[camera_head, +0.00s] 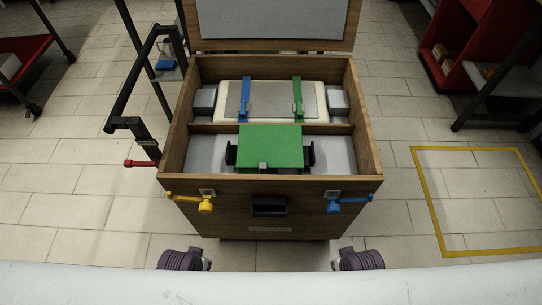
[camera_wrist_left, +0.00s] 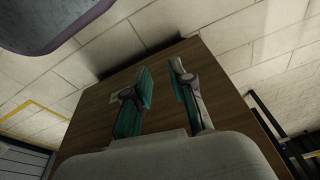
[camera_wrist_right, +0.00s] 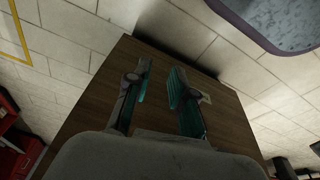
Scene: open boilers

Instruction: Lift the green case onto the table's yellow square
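The green case (camera_head: 272,148) sits flat in the front compartment of an open wooden crate (camera_head: 178,150). It has a dark handle on each side and a small grey latch at its front. My left gripper (camera_wrist_left: 161,82) is open and empty, with the brown wood face of the crate before it. My right gripper (camera_wrist_right: 160,80) is also open and empty, facing the same wood. In the head view, my two wrists show in front of the crate, low down; the fingertips are not clear there. I see no table with a yellow square.
A white case (camera_head: 231,113) with a blue strap (camera_head: 245,98) and a green strap (camera_head: 298,98) fills the rear compartment. The lid (camera_head: 272,20) stands open. Yellow (camera_head: 204,206) and blue (camera_head: 334,207) latches sit on the front. A yellow outline (camera_head: 431,202) marks the floor at right.

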